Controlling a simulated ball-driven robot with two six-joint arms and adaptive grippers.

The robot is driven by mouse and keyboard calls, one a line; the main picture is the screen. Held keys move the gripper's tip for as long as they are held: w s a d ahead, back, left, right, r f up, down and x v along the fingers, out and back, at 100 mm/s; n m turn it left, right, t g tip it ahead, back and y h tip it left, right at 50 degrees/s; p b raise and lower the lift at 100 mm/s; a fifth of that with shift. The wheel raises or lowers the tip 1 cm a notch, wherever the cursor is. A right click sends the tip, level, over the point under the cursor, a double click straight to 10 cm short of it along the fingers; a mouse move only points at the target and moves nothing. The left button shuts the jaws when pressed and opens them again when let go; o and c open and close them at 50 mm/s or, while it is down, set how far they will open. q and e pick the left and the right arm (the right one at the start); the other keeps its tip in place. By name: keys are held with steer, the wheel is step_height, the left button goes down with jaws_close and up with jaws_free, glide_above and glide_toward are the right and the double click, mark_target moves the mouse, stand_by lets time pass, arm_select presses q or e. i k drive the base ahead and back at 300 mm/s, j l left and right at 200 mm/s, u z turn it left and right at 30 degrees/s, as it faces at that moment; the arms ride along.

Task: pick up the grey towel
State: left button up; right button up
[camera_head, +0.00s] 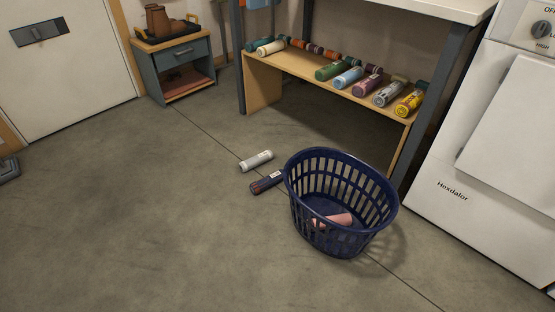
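A light grey rolled towel (256,161) lies on the concrete floor, left of and behind the laundry basket. Another grey roll (388,93) lies on the wooden shelf, between a maroon roll (367,83) and a yellow roll (409,103). Neither of my grippers shows in the head view.
The navy basket (305,208) stands on the floor with a pink roll (332,221) inside. The shelf (290,62) holds several other rolls. A white appliance (465,170) stands right, a small cabinet (182,54) back left. The left floor is mostly clear.

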mark_target(245, 165)
steer(key=i+j+z, duration=0.2)
steer(key=z, duration=0.3)
steer(key=i+j+z, duration=0.25)
steer(key=z, duration=0.2)
steer(key=i+j+z, duration=0.1)
steer(key=j, duration=0.3)
steer(key=i+j+z, duration=0.1)
steer(key=j, duration=0.3)
steer(key=i+j+z, duration=0.1)
steer(key=i+j, duration=0.15)
steer(key=j, duration=0.2)
steer(key=i+j+z, duration=0.1)
steer(key=j, duration=0.3)
steer(key=i+j+z, duration=0.1)
steer(key=j, duration=0.35)
steer(key=i+j+z, duration=0.1)
steer(key=j, duration=0.35)
steer(key=i+j, duration=0.1)
steer(key=j, duration=0.4)
steer(key=i+j, duration=0.1)
steer(key=j, duration=0.4)
steer(key=i+j, duration=0.1)
steer(key=j, duration=0.4)
steer(key=i+j, duration=0.1)
steer(key=j, duration=0.45)
